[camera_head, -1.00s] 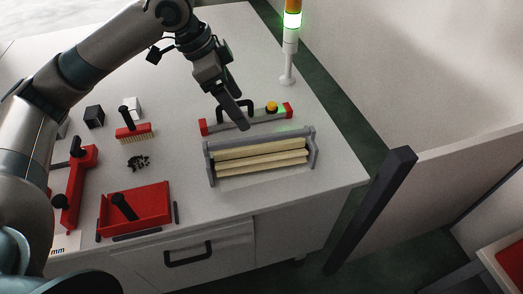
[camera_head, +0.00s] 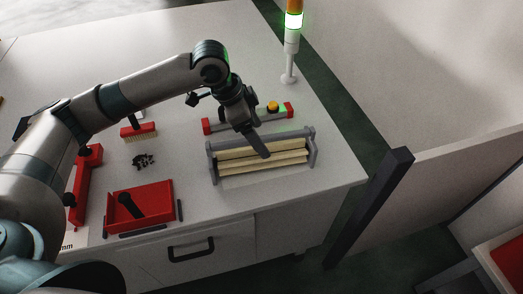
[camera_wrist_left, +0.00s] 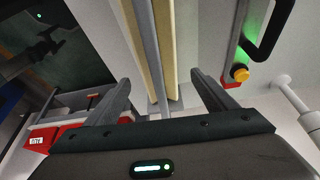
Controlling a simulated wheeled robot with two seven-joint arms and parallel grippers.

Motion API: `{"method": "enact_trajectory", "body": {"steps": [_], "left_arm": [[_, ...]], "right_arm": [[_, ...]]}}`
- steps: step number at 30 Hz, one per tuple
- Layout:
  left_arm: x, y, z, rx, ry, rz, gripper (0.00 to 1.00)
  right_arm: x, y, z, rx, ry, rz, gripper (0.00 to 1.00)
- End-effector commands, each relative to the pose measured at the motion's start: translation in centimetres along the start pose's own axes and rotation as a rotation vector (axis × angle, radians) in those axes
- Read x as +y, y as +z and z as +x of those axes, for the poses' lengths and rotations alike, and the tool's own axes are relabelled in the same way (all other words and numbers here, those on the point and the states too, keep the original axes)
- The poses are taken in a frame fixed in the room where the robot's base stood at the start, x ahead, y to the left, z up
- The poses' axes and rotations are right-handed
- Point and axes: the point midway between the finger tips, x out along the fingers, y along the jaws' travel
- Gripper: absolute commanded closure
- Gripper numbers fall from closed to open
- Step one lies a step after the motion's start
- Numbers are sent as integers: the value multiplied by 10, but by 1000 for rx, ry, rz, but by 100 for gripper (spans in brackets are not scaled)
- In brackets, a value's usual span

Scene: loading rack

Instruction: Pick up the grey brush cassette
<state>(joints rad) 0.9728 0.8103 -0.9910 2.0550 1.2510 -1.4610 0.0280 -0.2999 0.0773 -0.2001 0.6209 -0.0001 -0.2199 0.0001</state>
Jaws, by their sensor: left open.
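The grey brush cassette (camera_head: 285,135) lies near the right front edge of the white table, a grey frame around cream brush strips. My left gripper (camera_head: 263,153) is over the cassette's back rail and overlaps the strips in the head view. In the left wrist view the open left gripper (camera_wrist_left: 160,82) has one finger on each side of the cassette's grey bar (camera_wrist_left: 145,50). The jaws hold nothing. I cannot tell how far above the bar the fingertips are. My right gripper is not in view.
A red-ended grey bar (camera_head: 290,110) with a yellow button lies just behind the cassette. A red tray (camera_head: 155,199) with a black-handled tool and a red brush (camera_head: 139,131) are to the left. A signal tower (camera_head: 291,50) stands behind. A dark post (camera_head: 368,210) rises at right.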

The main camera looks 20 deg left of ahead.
Motion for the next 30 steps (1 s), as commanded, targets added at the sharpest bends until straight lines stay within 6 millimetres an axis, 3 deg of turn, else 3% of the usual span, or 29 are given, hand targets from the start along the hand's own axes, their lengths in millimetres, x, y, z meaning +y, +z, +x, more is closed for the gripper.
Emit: {"method": "enact_trajectory", "body": {"steps": [17, 24, 30], "left_arm": [[1, -1, 12, -1, 1, 0, 22], [4, -3, 37, -2, 3, -1, 22], [3, -1, 58, -1, 1, 0, 22]], "right_arm": [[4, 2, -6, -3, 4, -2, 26], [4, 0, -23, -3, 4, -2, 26], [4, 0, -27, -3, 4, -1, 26]]}}
